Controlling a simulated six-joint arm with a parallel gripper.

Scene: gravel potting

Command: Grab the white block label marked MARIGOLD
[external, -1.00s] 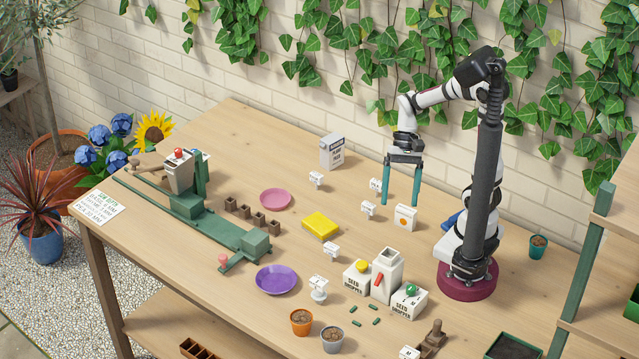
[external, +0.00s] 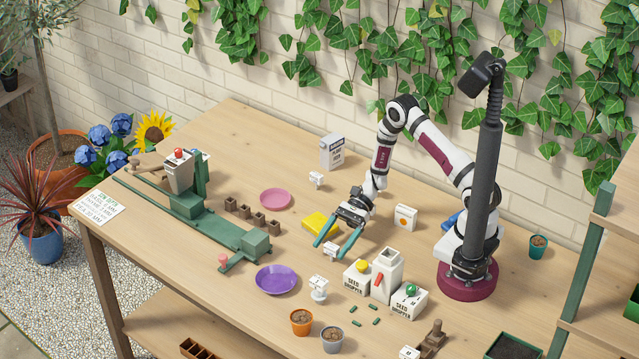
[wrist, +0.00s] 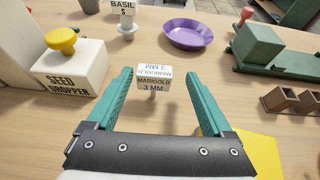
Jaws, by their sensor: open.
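The white block label marked MARIGOLD (wrist: 153,78) stands upright on a short stem in the wrist view, with "3 MM" below the name. It lies between and slightly beyond the tips of my gripper's teal fingers (wrist: 159,75), apart from both. In the external view the white label (external: 331,250) shows small between the finger ends. My gripper (external: 334,243) is open and empty, tilted low over the table. The label's stem base is partly hidden in the wrist view.
The white BASIL label (wrist: 122,18) and purple plate (wrist: 188,34) stand beyond. A seed dropper with a yellow knob (wrist: 70,65) is on the left. A yellow block (external: 321,224) lies close beside my gripper. Brown pots (wrist: 285,98) and a green fixture (wrist: 268,50) are on the right.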

